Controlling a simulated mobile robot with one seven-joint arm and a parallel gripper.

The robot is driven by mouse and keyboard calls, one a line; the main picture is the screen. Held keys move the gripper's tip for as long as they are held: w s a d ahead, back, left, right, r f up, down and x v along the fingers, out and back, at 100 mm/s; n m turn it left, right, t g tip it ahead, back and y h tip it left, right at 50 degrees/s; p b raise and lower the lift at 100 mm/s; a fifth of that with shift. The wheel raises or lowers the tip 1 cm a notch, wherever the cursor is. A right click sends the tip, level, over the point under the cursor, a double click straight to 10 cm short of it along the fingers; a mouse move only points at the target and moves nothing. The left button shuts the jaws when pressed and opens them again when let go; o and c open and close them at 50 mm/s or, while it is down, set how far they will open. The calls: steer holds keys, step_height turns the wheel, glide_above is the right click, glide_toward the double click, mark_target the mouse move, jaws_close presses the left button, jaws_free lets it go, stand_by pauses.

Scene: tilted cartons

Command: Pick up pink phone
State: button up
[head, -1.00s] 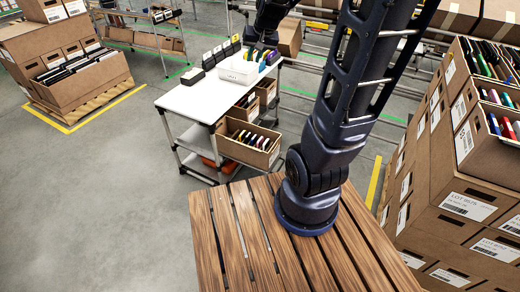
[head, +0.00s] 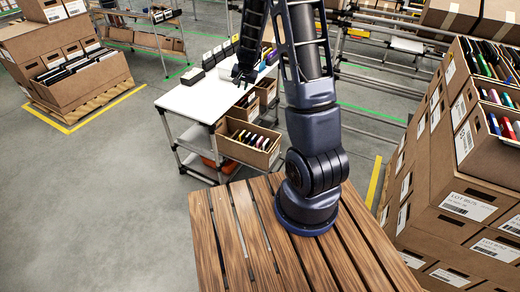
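My gripper (head: 243,82) is above the right side of the white table, over the edge near the tilted cartons. It points down, and it is too small to tell whether its fingers are apart. The front tilted carton (head: 235,150) holds a row of several upright phones (head: 252,138), light, dark and reddish. I cannot single out a pink phone among them. A second tilted carton (head: 246,113) behind it also holds items, partly hidden. The gripper is apart from both cartons, above and behind the front one.
The white table (head: 188,98) has a clear left part. A white bin (head: 226,72) is partly hidden behind my gripper. Stacked cartons (head: 440,190) fill the right. Open floor (head: 110,200) lies to the left.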

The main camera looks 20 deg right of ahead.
steer(key=w+d+f+m+h, duration=0.1)
steer(key=w+f, duration=0.1)
steer(key=f, duration=0.6)
steer(key=w+d+f+m+h, duration=0.1)
steer(key=w+f, duration=0.1)
steer(key=f, duration=0.7)
steer(key=m+g+h, duration=0.1)
steer(key=h, duration=0.2)
glide_toward(260, 139)
steer(key=shift+x, duration=5.25)
steer(key=shift+s+a+f, duration=0.1)
steer(key=shift+s+a, duration=0.05)
jaws_close()
